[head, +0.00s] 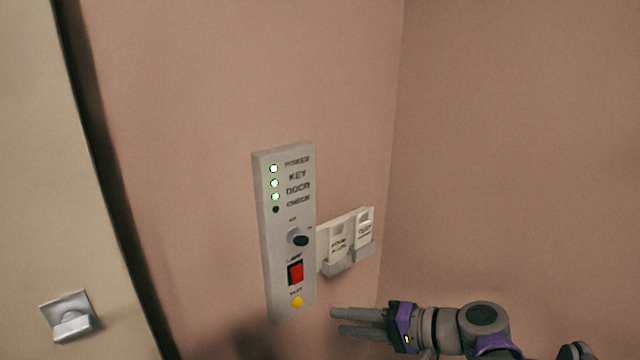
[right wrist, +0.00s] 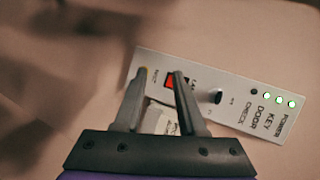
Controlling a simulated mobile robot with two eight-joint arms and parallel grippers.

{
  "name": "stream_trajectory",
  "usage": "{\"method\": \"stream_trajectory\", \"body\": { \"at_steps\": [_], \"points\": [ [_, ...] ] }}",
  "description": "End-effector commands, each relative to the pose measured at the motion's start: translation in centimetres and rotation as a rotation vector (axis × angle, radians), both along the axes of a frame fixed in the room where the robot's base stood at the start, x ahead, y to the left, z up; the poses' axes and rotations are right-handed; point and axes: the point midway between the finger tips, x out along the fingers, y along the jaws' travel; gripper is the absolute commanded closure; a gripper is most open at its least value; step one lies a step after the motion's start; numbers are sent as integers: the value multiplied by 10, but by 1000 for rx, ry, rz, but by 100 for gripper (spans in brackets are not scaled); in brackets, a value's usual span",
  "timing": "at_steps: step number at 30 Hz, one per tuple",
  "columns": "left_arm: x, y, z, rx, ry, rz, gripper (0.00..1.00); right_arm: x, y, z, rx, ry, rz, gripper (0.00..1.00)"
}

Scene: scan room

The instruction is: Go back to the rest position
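My right gripper (head: 336,322) is at the lower middle of the head view, its arm coming in from the lower right. Its two grey fingers are apart with nothing between them, just right of the lower end of the wall panel (head: 265,240). In the right wrist view the open fingers (right wrist: 160,72) appear in front of the panel (right wrist: 240,90). I cannot tell whether they touch it. My left gripper is not in view.
The panel has three lit lamps (head: 274,183), a dark knob (head: 300,240), a red switch (head: 295,272) and a yellow button (head: 297,302). A card holder (head: 350,262) with white cards is right of it. A door with a latch (head: 70,317) is at left.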

Motion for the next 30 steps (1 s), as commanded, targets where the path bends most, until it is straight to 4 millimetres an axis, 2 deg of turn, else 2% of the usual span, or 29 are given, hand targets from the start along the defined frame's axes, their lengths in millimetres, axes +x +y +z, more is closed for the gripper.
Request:
{"method": "stream_trajectory", "body": {
  "at_steps": [1,4,6,9,12,15,19,30],
  "points": [
    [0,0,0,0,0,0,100,-25,4,-29,-115,24,15,60],
    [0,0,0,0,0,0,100,-69,-4,-83,-359,51,36,60],
    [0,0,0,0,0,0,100,-97,-17,-118,-531,56,52,60],
    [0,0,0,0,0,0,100,-132,-42,-158,-764,41,74,60],
    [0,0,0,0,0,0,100,-156,-66,-185,-956,12,94,60],
    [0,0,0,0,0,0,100,-171,-86,-200,-1094,-19,109,60],
    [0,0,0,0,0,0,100,-180,-99,-209,-1190,-44,119,60],
    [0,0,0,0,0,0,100,-181,-102,-210,-1210,-49,119,60]
  ]
}}
